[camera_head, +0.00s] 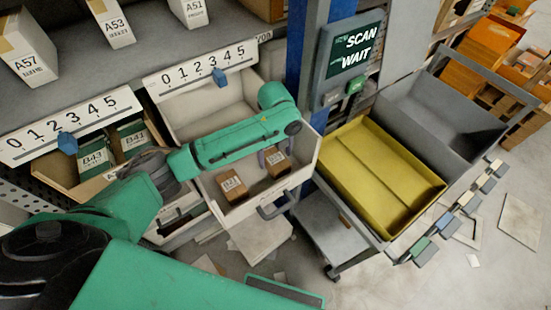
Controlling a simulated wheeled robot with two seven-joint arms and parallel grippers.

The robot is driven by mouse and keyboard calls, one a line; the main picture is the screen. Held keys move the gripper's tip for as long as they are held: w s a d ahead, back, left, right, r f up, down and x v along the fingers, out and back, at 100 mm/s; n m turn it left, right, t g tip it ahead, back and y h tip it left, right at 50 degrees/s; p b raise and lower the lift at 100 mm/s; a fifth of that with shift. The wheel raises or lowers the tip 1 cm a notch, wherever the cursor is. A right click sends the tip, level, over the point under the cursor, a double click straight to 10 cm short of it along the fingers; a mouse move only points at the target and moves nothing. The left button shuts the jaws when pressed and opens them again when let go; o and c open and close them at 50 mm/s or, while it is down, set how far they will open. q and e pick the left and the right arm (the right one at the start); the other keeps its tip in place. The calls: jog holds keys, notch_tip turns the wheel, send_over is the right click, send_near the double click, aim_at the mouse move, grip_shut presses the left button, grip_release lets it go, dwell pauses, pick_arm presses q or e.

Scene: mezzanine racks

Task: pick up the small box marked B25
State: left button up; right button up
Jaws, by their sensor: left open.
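Two small brown boxes with white labels stand in the open white drawer (213,128) below the scale marked 0 to 5. The nearer box (232,188) has a label too small to read surely. The farther box (275,162) stands to its right, and its label is also hard to read. My left arm reaches across the drawer from the left. My left gripper (273,155) is open, low in the drawer at the farther box, mostly hidden under my wrist. I cannot tell whether it touches the box. My right gripper is not in view.
A drawer to the left holds green boxes marked B43 (94,162) and B41 (131,140). A blue post (306,60) and a SCAN WAIT screen (354,50) stand right of the drawer. A yellow tote (350,170) and grey tote (455,105) sit on a cart.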

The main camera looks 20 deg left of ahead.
pick_arm(q)
jog(key=shift+s+f, duration=0.1)
jog(key=shift+f, duration=0.65)
jog(key=shift+s+d+f, duration=0.1)
jog(key=shift+d+f, duration=0.05)
jog(key=shift+f, duration=0.15)
jog(key=shift+s, duration=0.1)
jog(key=shift+f, duration=0.1)
jog(key=c, duration=1.3)
jog(key=shift+c, duration=0.2)
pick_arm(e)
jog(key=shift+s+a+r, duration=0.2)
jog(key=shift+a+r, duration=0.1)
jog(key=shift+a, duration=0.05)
